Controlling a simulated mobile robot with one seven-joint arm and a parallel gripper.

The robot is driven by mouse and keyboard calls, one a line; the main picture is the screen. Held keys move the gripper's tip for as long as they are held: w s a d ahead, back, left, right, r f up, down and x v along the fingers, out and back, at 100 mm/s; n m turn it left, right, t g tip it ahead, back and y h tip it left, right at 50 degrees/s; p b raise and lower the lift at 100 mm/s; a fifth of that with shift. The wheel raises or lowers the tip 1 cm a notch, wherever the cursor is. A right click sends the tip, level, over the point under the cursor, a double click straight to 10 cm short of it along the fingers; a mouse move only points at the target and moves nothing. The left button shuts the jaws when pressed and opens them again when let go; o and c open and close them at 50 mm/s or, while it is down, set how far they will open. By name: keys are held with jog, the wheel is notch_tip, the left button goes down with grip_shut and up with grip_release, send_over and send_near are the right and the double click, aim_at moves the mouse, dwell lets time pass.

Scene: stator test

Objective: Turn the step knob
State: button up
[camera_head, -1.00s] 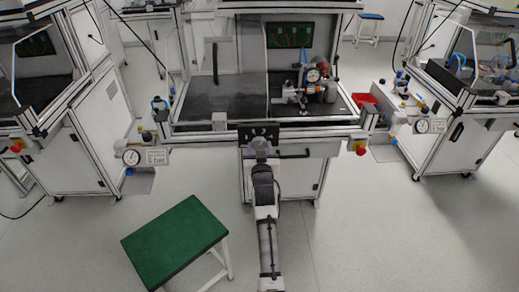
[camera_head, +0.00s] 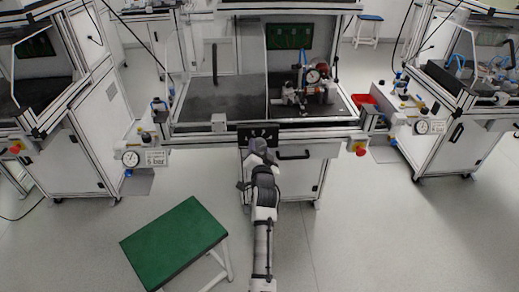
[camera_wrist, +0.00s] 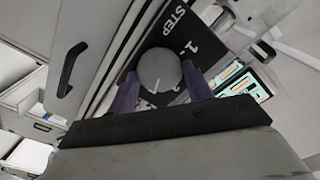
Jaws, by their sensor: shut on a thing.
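The pointer line aims toward the bottom of that view, slightly left. In the head view my gripper (camera_head: 258,143) is at the black panel (camera_head: 246,132) on the front of the middle bench; my arm hides the knob there.
A green-topped stool (camera_head: 175,243) stands on the floor left of my arm. A red emergency button (camera_head: 360,150) and a pressure gauge (camera_head: 131,158) flank the middle bench. A black handle (camera_head: 294,156) is right of my gripper. Open floor lies to the right.

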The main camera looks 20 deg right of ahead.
jog(key=shift+f, duration=0.1)
dwell(0.3)
jog(key=o, duration=1)
jog(key=shift+s, duration=0.1)
jog(key=b+v, duration=0.3)
jog(key=v, duration=1)
jog(key=shift+s+a, duration=0.1)
jog(key=shift+s, duration=0.25)
